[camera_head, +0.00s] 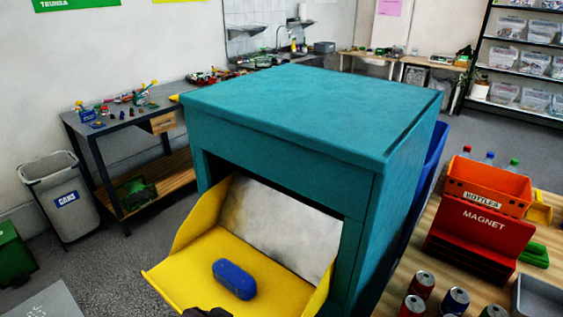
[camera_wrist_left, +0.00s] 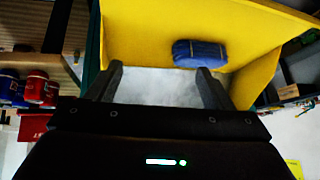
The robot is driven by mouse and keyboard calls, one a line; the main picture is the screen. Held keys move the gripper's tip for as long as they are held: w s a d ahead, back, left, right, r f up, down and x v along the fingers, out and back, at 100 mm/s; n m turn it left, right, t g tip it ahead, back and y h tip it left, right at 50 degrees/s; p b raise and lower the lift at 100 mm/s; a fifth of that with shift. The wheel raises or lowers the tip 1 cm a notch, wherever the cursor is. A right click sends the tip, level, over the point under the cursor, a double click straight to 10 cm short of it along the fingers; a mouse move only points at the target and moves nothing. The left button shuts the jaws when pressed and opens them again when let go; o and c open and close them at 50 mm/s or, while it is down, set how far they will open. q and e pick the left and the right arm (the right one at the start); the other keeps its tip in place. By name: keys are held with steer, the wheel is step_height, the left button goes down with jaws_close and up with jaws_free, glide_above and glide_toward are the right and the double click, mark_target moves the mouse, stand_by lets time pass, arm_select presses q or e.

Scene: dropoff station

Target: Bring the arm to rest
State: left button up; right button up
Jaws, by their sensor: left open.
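My left gripper (camera_wrist_left: 159,70) is open, with nothing between its two dark fingers in the left wrist view. In the head view only a dark piece of it (camera_head: 207,312) shows at the bottom edge, in front of the yellow chute. A blue oblong case (camera_head: 234,279) lies on the yellow chute (camera_head: 185,262) of the teal drop-off box (camera_head: 300,105). The case also shows in the left wrist view (camera_wrist_left: 199,52), beyond the fingers and apart from them. My right gripper is in neither view.
A wooden table at the right holds several cans (camera_head: 455,299), a red magnet stand (camera_head: 470,235) and an orange bottle bin (camera_head: 488,187). A grey cans bin (camera_head: 62,195) and a dark workbench (camera_head: 118,122) stand at the left. Grey floor (camera_head: 100,258) is open between bin and chute.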

arm_select(q)
steer(key=s+a+f+n+g+y, duration=0.25)
steer(key=s+a+f+n, duration=0.2)
steer(key=s+a, duration=0.4)
step_height(320, 180, down, 30)
steer(key=s+g, duration=0.2)
steer(key=s+a+f, duration=0.2)
steer(key=s+f, duration=0.7)
steer(key=s+a+f+m+g, duration=0.1)
steer(key=s+a+f, duration=0.1)
steer(key=s+f, duration=0.7)
steer(key=shift+s+f, duration=0.25)
steer(key=shift+s, duration=0.4)
steer(key=shift+s+a, duration=0.1)
